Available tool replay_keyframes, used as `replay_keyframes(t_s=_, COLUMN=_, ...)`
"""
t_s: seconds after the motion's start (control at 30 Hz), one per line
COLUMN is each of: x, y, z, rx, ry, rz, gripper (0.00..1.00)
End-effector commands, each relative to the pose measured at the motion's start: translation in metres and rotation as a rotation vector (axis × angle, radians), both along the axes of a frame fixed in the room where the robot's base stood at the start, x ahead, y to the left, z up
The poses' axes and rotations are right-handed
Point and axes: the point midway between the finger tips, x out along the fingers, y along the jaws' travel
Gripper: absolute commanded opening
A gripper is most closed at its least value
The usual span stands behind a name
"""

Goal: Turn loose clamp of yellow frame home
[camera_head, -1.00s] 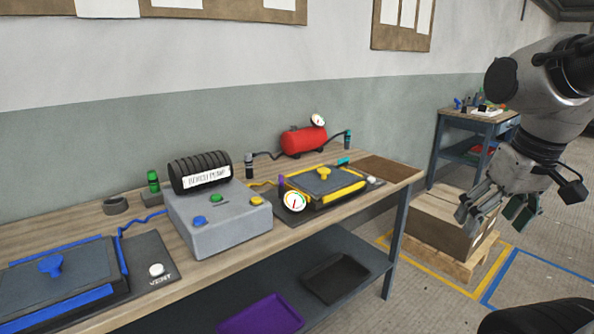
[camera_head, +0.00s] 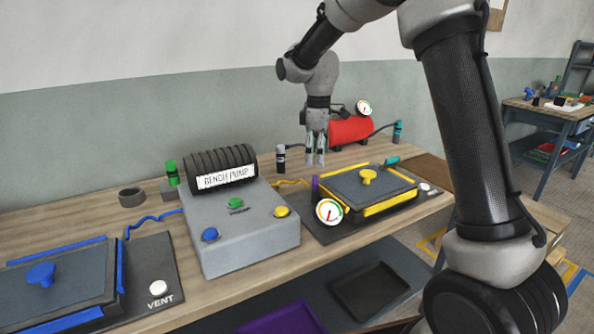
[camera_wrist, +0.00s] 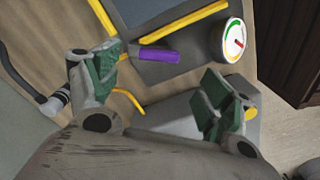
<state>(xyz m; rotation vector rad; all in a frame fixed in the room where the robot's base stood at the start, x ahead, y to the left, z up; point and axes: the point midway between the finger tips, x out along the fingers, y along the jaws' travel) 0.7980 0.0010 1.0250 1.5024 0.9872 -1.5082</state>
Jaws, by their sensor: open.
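The yellow frame (camera_head: 366,190) lies around a dark grey mould on the bench, with a yellow knob on top. A purple clamp-like piece (camera_head: 315,188) stands upright at the frame's left corner. It also shows in the wrist view (camera_wrist: 158,55), beside the yellow strips (camera_wrist: 185,22). I cannot tell for sure that it is the loose clamp. My gripper (camera_head: 315,152) points down behind the frame's left corner, above the bench. In the wrist view my gripper (camera_wrist: 155,88) is open and empty, its green pads apart, with the purple piece beyond them.
The grey bench pump box (camera_head: 240,235) with coloured buttons stands left of the frame. A round gauge (camera_head: 329,211) is at the frame's near-left corner. A red tank (camera_head: 350,131), dark bottle (camera_head: 281,159) and teal piece (camera_head: 391,160) are close by. A blue frame (camera_head: 118,275) lies far left.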

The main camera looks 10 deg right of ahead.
Motion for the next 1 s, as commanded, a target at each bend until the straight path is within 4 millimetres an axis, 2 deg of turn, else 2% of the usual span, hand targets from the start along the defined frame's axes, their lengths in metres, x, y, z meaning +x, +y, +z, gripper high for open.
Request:
replay_keyframes(t_s=0.27, x=0.001, y=0.0, z=0.001, rx=0.001, ry=-0.002, rz=0.176, gripper=0.8)
replay_keyframes(t_s=0.37, x=0.001, y=0.0, z=-0.009, rx=0.0, ry=-0.001, rz=0.188, gripper=0.8)
replay_keyframes(t_s=0.7, x=0.001, y=0.0, z=-0.063, rx=0.0, ry=-0.001, rz=0.185, gripper=0.8)
replay_keyframes(t_s=0.83, x=0.001, y=0.0, z=-0.073, rx=0.001, ry=-0.001, rz=0.184, gripper=0.8)
replay_keyframes(t_s=1.0, x=0.001, y=0.0, z=-0.075, rx=0.001, ry=-0.003, rz=0.184, gripper=0.8)
